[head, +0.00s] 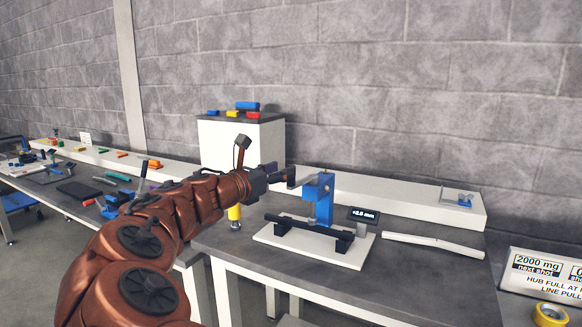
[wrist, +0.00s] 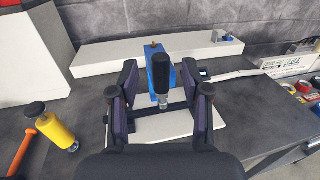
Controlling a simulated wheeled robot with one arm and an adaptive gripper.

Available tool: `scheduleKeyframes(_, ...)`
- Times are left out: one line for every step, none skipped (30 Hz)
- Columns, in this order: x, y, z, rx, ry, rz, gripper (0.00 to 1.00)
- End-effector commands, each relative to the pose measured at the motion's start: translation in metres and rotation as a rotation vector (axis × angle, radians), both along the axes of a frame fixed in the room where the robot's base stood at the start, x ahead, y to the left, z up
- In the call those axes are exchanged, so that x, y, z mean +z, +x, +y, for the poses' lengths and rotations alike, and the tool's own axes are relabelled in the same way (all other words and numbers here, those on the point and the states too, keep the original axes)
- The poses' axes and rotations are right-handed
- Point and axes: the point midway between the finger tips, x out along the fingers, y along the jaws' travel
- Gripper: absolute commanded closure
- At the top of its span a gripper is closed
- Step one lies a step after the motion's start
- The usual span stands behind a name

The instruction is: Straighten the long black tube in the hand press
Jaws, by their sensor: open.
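The blue hand press (head: 320,205) stands on a white base plate (head: 335,254) on the dark bench. The long black tube (head: 300,226) lies level across two black supports on that plate, under the press head. A small display (head: 364,214) beside it appears to read +2.6 mm. My gripper (head: 288,174) is level with the top of the press, at its left. In the wrist view my gripper (wrist: 160,80) is open, and the press's black handle (wrist: 162,70) shows between its fingers. I cannot tell if they touch it. The tube is partly hidden there behind the fingers.
A yellow cylinder (head: 234,214) stands left of the base plate. A white strip (head: 432,245) lies to its right. A long white box (head: 395,198) runs behind the press along the wall. A labelled sign (head: 543,272) and yellow tape roll (head: 550,314) are at right.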

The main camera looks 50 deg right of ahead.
Motion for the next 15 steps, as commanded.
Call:
scheduleKeyframes(0.001,-0.001,-0.008,-0.004,0.000,0.000,0.52)
scheduleKeyframes(0.001,0.000,-0.012,-0.004,0.000,0.000,0.52)
scheduleKeyframes(0.001,0.000,-0.017,-0.004,0.000,-0.001,0.52)
scheduleKeyframes(0.000,0.001,-0.020,-0.003,0.001,-0.001,0.52)
scheduleKeyframes(0.000,0.001,-0.023,-0.002,0.001,-0.001,0.52)
scheduleKeyframes(0.000,0.002,-0.028,-0.002,0.001,-0.002,0.52)
scheduleKeyframes(0.000,0.002,-0.031,-0.001,0.001,-0.002,0.52)
scheduleKeyframes(0.000,0.002,-0.033,-0.001,0.001,-0.002,0.52)
scheduleKeyframes(0.000,0.002,-0.036,-0.001,0.001,-0.002,0.52)
scheduleKeyframes(0.000,0.002,-0.038,-0.002,0.002,-0.002,0.52)
scheduleKeyframes(0.000,0.002,-0.040,-0.002,0.002,-0.002,0.52)
scheduleKeyframes(0.000,0.002,-0.042,-0.002,0.001,-0.003,0.52)
scheduleKeyframes(0.000,0.003,-0.043,-0.002,0.001,-0.003,0.52)
scheduleKeyframes(0.000,0.003,-0.044,-0.002,0.001,-0.003,0.52)
scheduleKeyframes(0.000,0.003,-0.045,-0.002,0.001,-0.003,0.52)
